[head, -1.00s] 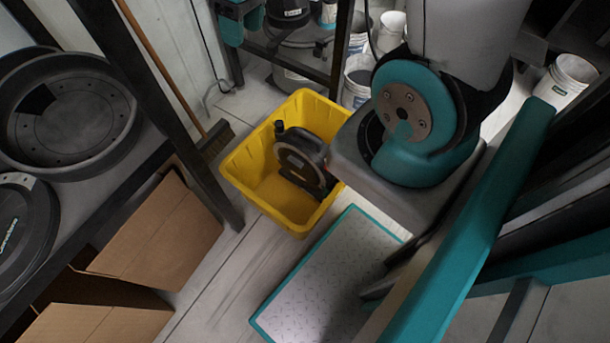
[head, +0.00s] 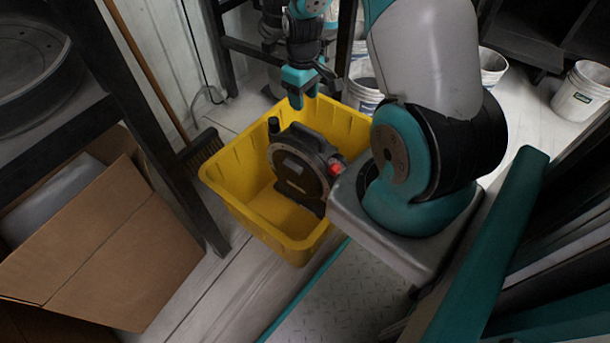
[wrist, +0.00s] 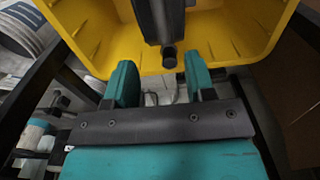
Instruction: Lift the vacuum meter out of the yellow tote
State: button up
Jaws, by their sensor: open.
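The vacuum meter (head: 300,165) is a dark, round-bodied unit with a handle on top, a short black stub at its upper left and a red knob at its right. It stands inside the yellow tote (head: 225,190) on the floor. My gripper (head: 303,100) is open and empty, above the tote's far rim. In the wrist view my two teal fingers (wrist: 158,85) are apart, with the tote (wrist: 215,35) beyond them. The meter's dark stub (wrist: 168,55) shows ahead of the gap between the fingers, not visibly touched. Much of the meter is hidden there.
A cardboard box (head: 110,245) and a dark shelf post (head: 160,140) stand left of the tote. A broom (head: 203,148) leans behind the post. White buckets (head: 580,92) stand at the back and right. A checker-plate platform (head: 345,300) lies in front.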

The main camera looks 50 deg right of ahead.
aim_at(305, 127)
notch_tip(305, 127, down, 6)
jog(key=shift+f+b, duration=0.15)
jog(key=shift+b, duration=1)
jog(key=f+b, duration=0.3)
jog(key=f, duration=0.2)
jog(key=shift+s+f+b, duration=0.1)
jog(key=shift+s+b, duration=0.1)
jog(key=shift+b, duration=0.15)
grip_shut()
